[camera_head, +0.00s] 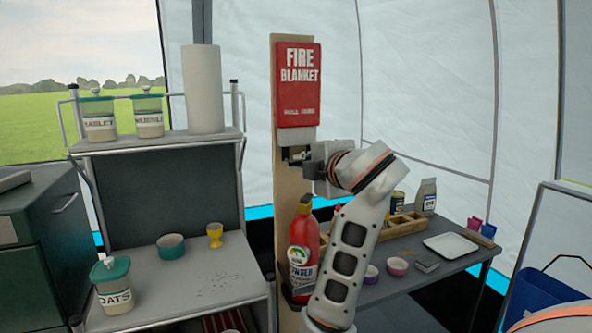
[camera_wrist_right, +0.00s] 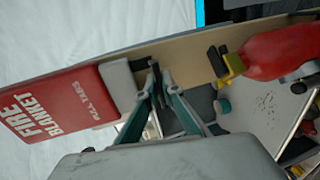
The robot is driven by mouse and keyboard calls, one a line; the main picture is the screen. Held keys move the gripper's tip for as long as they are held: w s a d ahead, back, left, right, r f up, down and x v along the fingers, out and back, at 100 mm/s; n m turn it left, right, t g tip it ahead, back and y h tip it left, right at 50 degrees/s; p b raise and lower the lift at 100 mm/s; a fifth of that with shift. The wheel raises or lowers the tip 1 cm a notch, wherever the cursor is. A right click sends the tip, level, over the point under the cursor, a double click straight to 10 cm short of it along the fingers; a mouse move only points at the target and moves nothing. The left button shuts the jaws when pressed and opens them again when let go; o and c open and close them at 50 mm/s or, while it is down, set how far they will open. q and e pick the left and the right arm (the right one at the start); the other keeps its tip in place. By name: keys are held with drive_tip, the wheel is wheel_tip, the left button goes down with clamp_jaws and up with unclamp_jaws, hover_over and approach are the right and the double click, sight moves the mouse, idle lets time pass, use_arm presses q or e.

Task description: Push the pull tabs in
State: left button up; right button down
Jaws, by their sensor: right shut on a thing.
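The red fire blanket case (camera_head: 299,85) is mounted on an upright wooden board in the head view; it also shows in the right wrist view (camera_wrist_right: 60,105). The pale pull tabs (camera_head: 298,136) stick out below its lower edge and show as a light block in the right wrist view (camera_wrist_right: 118,84). My right gripper (camera_head: 292,156) is just under the case, with its fingertips together at the tabs' lower end in the wrist view (camera_wrist_right: 156,76). It is shut on the pull tabs; the exact contact is small and partly hidden. My left gripper is not in view.
A red fire extinguisher (camera_head: 303,248) hangs on the wooden board (camera_head: 281,190) below, close to my right arm. A shelf rack (camera_head: 150,143) with jars and a paper roll (camera_head: 203,90) stands left. A table (camera_head: 455,263) with a white tray and bowls stands right.

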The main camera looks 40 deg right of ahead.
sight(294, 144)
wheel_tip(294, 144, up, 4)
drive_tip(key=shift+a+f+p, duration=0.15)
drive_tip(key=shift+f+p, duration=0.05)
drive_tip(key=shift+p, duration=0.5)
drive_tip(key=shift+r, duration=0.3)
drive_tip(key=shift+d+r, duration=0.15)
drive_tip(key=shift+d, duration=0.05)
drive_tip(key=c, duration=2.2)
unclamp_jaws()
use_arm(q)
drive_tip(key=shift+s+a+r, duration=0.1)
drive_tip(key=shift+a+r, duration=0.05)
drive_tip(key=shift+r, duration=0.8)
use_arm(e)
drive_tip(key=shift+w, duration=0.1)
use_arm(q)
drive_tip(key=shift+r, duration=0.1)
use_arm(e)
drive_tip(key=shift+v, duration=3.75)
